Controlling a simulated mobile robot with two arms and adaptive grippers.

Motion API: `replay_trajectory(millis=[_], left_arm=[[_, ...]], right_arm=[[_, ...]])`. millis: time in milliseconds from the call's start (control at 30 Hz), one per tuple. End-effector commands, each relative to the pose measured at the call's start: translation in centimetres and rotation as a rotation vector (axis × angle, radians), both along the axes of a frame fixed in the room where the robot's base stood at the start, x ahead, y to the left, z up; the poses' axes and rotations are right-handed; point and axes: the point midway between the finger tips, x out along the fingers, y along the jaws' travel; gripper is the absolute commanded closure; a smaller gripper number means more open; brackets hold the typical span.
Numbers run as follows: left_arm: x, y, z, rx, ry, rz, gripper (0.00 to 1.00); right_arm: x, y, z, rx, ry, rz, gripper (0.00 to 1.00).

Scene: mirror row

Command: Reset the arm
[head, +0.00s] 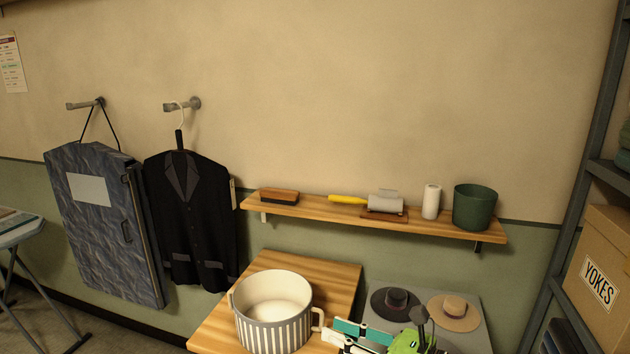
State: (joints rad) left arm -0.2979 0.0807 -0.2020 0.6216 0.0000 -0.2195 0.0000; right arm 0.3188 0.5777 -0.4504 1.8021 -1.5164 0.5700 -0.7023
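My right gripper (331,330) shows at the bottom edge, right of the middle. Its white and teal fingers point left, with a gap between them and nothing seen in it. Its green body (405,342) is partly cut off by the frame. The fingertips are close to the right handle of a striped pot (272,335); I cannot tell whether they touch it. My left gripper is out of view.
The pot stands on a wooden table (335,270). Two hats, dark (395,300) and tan (454,311), lie on a grey surface beside it. A wall shelf (340,213) holds several items. A garment bag (100,230) and black jacket (190,220) hang left. A carton (600,270) sits right.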

Motion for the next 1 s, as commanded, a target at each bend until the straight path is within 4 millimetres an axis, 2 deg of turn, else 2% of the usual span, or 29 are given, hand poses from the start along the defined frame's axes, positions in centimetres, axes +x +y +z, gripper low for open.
replay_trajectory(millis=[67,100,167,200,267,333,367,467,567,600,700,800,933,967,1000], left_arm=[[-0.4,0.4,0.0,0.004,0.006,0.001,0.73],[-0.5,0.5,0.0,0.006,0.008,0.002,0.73],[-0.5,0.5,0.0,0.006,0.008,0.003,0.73],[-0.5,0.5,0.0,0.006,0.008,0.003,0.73],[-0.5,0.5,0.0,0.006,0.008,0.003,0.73],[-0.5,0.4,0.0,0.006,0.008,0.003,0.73],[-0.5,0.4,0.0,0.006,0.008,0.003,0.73],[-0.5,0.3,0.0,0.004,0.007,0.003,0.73],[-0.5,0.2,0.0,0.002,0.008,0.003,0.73],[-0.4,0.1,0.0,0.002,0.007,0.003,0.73],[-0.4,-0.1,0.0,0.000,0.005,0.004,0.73],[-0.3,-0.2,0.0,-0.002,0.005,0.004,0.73],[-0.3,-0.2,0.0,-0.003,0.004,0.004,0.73],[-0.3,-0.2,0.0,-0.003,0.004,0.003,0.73],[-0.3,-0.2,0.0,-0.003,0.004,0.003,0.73]], right_arm=[[-0.4,0.1,3.4,0.275,0.070,-0.094,0.77],[-0.3,-0.7,4.9,0.414,0.111,-0.150,0.77],[-0.1,-2.4,6.4,0.617,0.185,-0.240,0.77],[0.1,-4.0,7.1,0.751,0.239,-0.303,0.77],[0.2,-6.6,7.1,0.944,0.327,-0.403,0.77],[0.0,-10.0,6.0,1.160,0.442,-0.530,0.77],[-0.2,-11.4,5.1,1.249,0.492,-0.588,0.77],[-1.8,-15.7,0.8,1.527,0.672,-0.796,0.77],[-5.1,-18.8,-5.0,1.771,0.863,-1.031,0.77],[-6.8,-19.4,-7.4,1.854,0.940,-1.130,0.77],[-11.7,-20.0,-12.7,2.013,1.114,-1.365,0.77],[-16.3,-19.5,-16.2,2.104,1.250,-1.564,0.77],[-21.4,-18.4,-19.1,2.161,1.381,-1.776,0.77],[-22.5,-18.0,-19.5,-2.140,-1.392,1.797,0.77],[-24.0,-17.6,-20.1,-2.075,-1.377,1.793,0.77]])
